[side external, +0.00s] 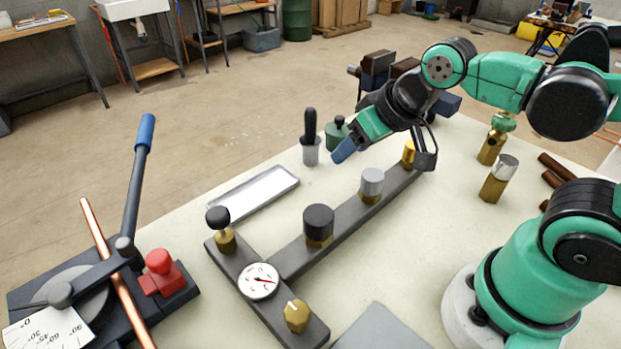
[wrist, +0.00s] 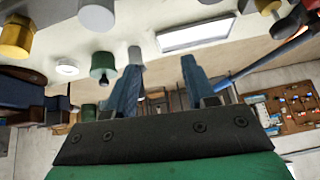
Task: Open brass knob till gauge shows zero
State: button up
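The brass knob (side external: 297,316) with a pale pointer mark sits at the near end of a dark bar (side external: 283,334) in the side external view. The round white gauge (side external: 259,281) is beside it on the same bar; its red needle shows, but the reading is too small to tell. My gripper (side external: 346,151) is in the air above the far part of the table, well away from knob and gauge. In the wrist view my gripper's (wrist: 160,78) two blue fingers are apart with nothing between them. The brass knob and gauge cannot be made out there.
A black-topped knob (side external: 218,218), a black cylinder (side external: 319,224) and a grey cylinder (side external: 372,184) stand up from the dark bars. A metal tray (side external: 252,192) lies behind. A lever bender (side external: 130,262) with a copper pipe (side external: 108,256) fills the left.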

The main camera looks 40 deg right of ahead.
jog(key=shift+o, duration=1)
jog(key=s+a+f+m+g+y, duration=0.1)
jog(key=s+a+m+g, duration=0.1)
jog(key=a, duration=0.8)
jog(key=shift+f+m+g, duration=0.15)
jog(key=shift+m+g, duration=0.65)
jog(key=shift+m, duration=0.1)
jog(key=m+g+h, duration=0.1)
jog(key=m+g, duration=0.2)
jog(key=m, duration=0.1)
send_over(297, 311)
jog(key=shift+w+d+f, duration=0.1)
jog(key=shift+w+f, duration=0.05)
jog(key=shift+f, duration=0.3)
jog(key=shift+w+d+f, duration=0.1)
jog(key=shift+f, duration=0.35)
jog(key=shift+s+a+f, duration=0.15)
jog(key=shift+s+a, duration=0.05)
jog(key=shift+f+m, duration=0.25)
jog(key=shift+m, duration=0.05)
jog(key=shift+f, duration=2.5)
grip_shut()
